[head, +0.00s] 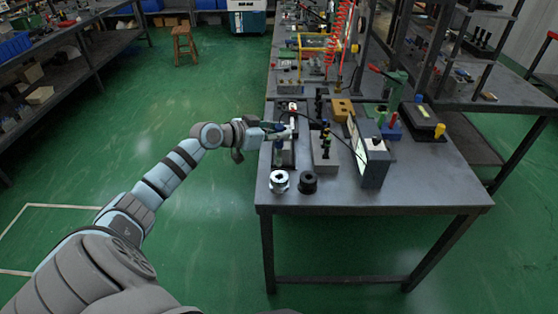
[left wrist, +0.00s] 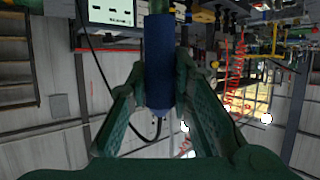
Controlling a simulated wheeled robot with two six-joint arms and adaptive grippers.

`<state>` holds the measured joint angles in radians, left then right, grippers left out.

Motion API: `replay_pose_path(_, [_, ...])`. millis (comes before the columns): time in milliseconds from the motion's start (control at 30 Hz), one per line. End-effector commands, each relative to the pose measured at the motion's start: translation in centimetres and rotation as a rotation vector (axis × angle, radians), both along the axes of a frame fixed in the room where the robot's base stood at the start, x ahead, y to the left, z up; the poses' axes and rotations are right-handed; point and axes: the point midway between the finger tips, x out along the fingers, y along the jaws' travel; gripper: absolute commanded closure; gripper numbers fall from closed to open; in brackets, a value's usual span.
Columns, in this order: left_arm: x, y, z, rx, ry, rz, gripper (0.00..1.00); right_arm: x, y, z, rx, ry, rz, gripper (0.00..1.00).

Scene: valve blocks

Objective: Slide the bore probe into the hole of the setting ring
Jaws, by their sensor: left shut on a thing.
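My left gripper (head: 286,132) is over the left part of the table, above a low block. In the left wrist view its fingers (left wrist: 160,112) are closed around a thick blue cylindrical handle (left wrist: 159,62), which I take to be the bore probe; a dark cable shows near its end. In the head view the probe's tip is too small to make out. A silver ring (head: 280,181) with a dark hole lies on the table's near left part, clear of the gripper. A black ring (head: 308,182) stands just right of it. My right gripper is not in view.
A grey box with a lit screen (head: 373,158) stands right of the rings. A grey block with an upright tool (head: 325,150) stands between it and my gripper. The table's front right is clear.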

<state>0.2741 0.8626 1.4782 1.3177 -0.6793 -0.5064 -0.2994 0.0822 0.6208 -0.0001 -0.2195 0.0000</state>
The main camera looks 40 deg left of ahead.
Motion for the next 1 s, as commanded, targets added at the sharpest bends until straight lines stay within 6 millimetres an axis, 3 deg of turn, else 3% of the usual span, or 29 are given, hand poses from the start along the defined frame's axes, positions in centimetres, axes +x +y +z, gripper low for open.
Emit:
replay_pose_path(33, [0.0,0.0,-1.8,-0.004,0.001,0.002,1.00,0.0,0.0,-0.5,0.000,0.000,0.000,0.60])
replay_pose_path(100, [0.0,0.0,-3.3,-0.001,-0.001,0.000,1.00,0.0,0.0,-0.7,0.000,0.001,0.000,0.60])
replay_pose_path(400, [0.1,-0.1,-8.4,-0.001,-0.002,-0.001,1.00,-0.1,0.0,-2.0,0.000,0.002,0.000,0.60])
replay_pose_path(800, [0.1,0.0,-9.0,0.002,-0.003,-0.002,1.00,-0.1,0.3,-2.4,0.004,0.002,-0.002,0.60])
replay_pose_path(833, [0.0,-0.1,-9.0,0.002,-0.002,-0.002,0.77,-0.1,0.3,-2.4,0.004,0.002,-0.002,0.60])
replay_pose_path(933, [0.0,-0.1,-8.9,0.002,-0.002,-0.002,0.61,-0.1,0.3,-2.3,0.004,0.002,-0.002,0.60])
replay_pose_path(1000, [0.0,-0.1,-8.9,0.002,-0.002,-0.002,0.60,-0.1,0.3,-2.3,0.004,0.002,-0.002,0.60])
